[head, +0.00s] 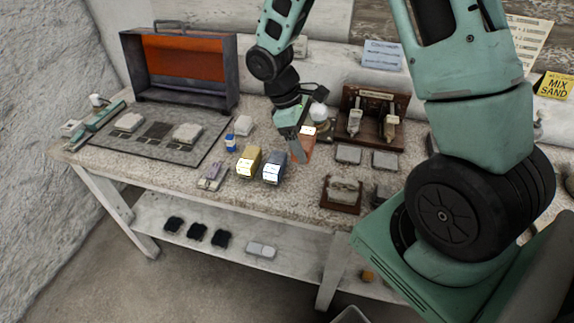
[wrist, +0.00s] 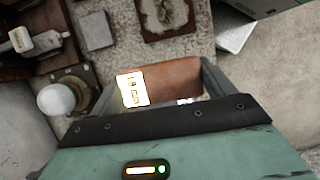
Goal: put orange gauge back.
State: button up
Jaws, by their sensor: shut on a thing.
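The orange gauge (head: 308,142) is a block with a brownish-orange body and a bright lit face. My gripper (head: 297,150) is shut on it over the middle of the table. In the wrist view the orange gauge (wrist: 178,80) lies across between the two fingers, its white lit face with dark marks at the left. A yellow gauge (head: 249,161) and a blue-grey gauge (head: 274,167) stand side by side on the table, left of my gripper. My fingers hide part of the held gauge, and I cannot tell its height above the table.
A wooden rack (head: 391,107) with two pale-headed tools stands behind right, with grey blocks (head: 348,154) before it. A white bulb (head: 319,115) is close behind my gripper. A wooden cradle (head: 341,194) is at the front right. An open metal case (head: 180,68) stands back left.

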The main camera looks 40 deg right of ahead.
jog(key=f, duration=0.5)
jog(key=shift+w+f+p, duration=0.2)
jog(key=shift+f+p, duration=0.1)
jog(key=shift+f, duration=2.1)
jog(key=shift+f, duration=0.2)
jog(key=o, duration=0.8)
jog(key=b+v, duration=0.1)
jog(key=v, duration=1.1)
jog(key=s+a+r+t+y, duration=0.1)
jog(key=s+a+r, duration=0.2)
jog(key=a, duration=0.2)
jog(key=s+a+r+t, duration=0.1)
jog(key=s+a+r, duration=0.2)
jog(key=a, duration=0.3)
jog(key=s+a+r, duration=0.1)
jog(key=s+a, duration=0.2)
jog(key=s, duration=0.2)
jog(key=s+a+r+t+y, duration=0.1)
jog(key=s+a+r, duration=0.1)
jog(key=s, duration=0.3)
jog(key=s+a+r+y, duration=0.1)
jog(key=s+a, duration=0.2)
jog(key=s, duration=0.2)
jog(key=shift+s+a+r+t, duration=0.15)
jog(key=shift+s+a+t, duration=0.15)
jog(key=shift+a, duration=0.05)
